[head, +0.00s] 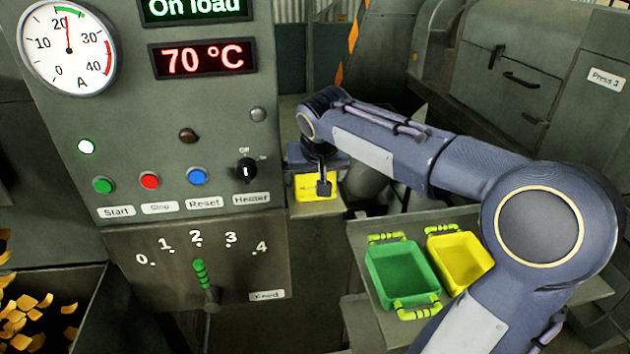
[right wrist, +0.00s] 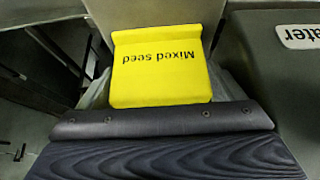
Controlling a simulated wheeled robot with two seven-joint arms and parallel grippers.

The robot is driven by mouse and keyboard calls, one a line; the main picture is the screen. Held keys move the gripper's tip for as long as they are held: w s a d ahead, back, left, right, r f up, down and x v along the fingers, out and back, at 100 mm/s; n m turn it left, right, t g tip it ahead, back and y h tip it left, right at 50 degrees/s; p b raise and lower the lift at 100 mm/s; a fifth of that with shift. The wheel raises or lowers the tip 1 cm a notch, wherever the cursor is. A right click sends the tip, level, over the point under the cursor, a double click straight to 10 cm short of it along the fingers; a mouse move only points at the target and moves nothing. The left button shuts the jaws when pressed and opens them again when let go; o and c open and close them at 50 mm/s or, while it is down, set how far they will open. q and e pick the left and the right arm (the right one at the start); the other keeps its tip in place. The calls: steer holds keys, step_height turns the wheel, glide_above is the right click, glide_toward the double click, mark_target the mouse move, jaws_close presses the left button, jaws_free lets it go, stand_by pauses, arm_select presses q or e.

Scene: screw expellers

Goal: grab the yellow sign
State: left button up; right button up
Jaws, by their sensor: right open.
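The yellow sign (head: 306,188) sits on a grey ledge just right of the control panel in the head view. In the right wrist view the sign (right wrist: 165,82) fills the upper middle, with the black words "Mixed seed" upside down. My right gripper (head: 323,186) is at the sign, its dark finger covering part of the yellow face in the head view. The gripper is open. I cannot tell whether a finger touches the sign. My left gripper is not in view.
The control panel (head: 180,120) with buttons, a heater knob and a green-handled lever (head: 201,273) stands close to the left of the sign. A green bin (head: 400,274) and a yellow bin (head: 461,259) stand on a table under my right arm.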

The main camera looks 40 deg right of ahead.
steer(key=c, duration=0.7)
steer(key=shift+r, duration=0.1)
steer(key=shift+c, duration=0.2)
